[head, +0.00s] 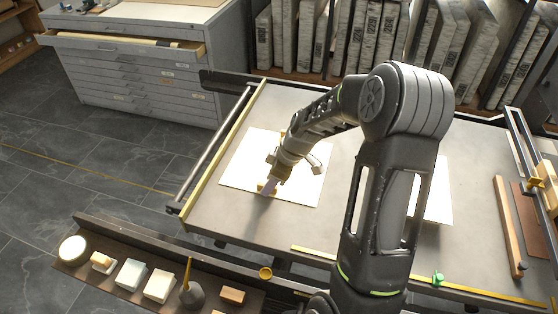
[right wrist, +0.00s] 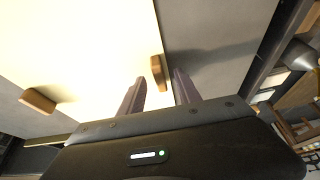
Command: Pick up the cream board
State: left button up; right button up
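The cream board (head: 238,165) lies flat on the left part of the grey press bed. It has small wooden tabs; one (head: 265,187) is at its near edge beside my right gripper (head: 268,190). In the right wrist view the cream board (right wrist: 80,50) fills the upper left, with a tab (right wrist: 158,72) at its edge and another tab (right wrist: 38,101) at the left. My right gripper (right wrist: 160,85) has its two fingers apart, with the edge tab just ahead between their tips. I cannot tell whether they touch it. My left gripper is not in view.
The grey bed (head: 220,222) carries a second pale sheet (head: 434,190), partly behind my right arm. A wooden bar (head: 508,225) lies at the right. A front shelf (head: 115,245) holds blocks and an oil can (head: 190,292). Stone slabs (head: 365,40) stand behind.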

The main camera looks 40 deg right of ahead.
jog(key=shift+w+a+f, duration=0.15)
jog(key=shift+w+f, duration=0.05)
jog(key=shift+f, duration=0.5)
jog(key=shift+c, duration=0.2)
grip_shut()
